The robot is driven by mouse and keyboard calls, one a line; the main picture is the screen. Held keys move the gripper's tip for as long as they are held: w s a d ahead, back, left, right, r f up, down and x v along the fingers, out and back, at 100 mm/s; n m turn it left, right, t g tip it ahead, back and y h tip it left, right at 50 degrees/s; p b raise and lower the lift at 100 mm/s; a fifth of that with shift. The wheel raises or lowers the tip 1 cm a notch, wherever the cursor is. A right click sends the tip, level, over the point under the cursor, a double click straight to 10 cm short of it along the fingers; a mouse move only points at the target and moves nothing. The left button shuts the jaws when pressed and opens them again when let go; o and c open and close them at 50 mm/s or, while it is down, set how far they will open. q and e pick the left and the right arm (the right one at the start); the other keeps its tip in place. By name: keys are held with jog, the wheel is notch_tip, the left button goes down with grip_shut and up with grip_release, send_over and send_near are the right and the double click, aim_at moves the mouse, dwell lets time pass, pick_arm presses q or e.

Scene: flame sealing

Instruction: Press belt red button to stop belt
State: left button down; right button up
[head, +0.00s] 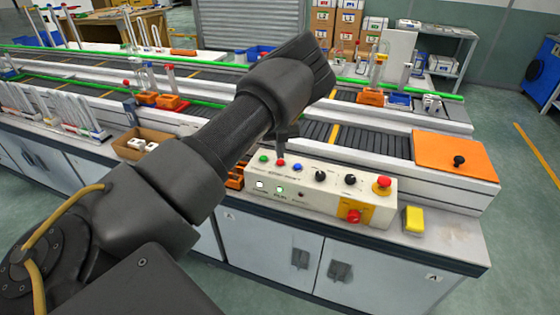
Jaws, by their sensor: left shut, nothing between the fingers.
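A cream control box (328,196) stands on the front edge of the bench. Its top row has a green button (263,158), a red button (281,162), a blue button (297,167) and black knobs. My left arm crosses the view from the lower left. My left gripper (283,150) points down just above the red button. It looks shut and empty; my arm hides part of it. I cannot tell whether its tips touch the button. The conveyor belt (390,143) runs behind the box. My right gripper is not in view.
A red mushroom button (383,182) sits at the box's right end, and a red switch (354,216) on a yellow plate is on its front. A yellow block (414,220) lies to the right. A cardboard box (133,147) stands left, partly beside my arm. Burners and orange holders stand behind.

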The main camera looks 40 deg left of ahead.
aim_at(280, 161)
pick_arm(q)
jog(key=shift+f+b, duration=0.45)
jog(key=shift+f, duration=0.5)
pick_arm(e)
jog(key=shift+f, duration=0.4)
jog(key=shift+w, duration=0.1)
pick_arm(q)
notch_tip(280, 161, up, 3)
jog(key=shift+r+p, duration=0.1)
jog(key=shift+p, duration=1.15)
jog(key=shift+r+p, duration=1.85)
jog(key=shift+r, duration=0.55)
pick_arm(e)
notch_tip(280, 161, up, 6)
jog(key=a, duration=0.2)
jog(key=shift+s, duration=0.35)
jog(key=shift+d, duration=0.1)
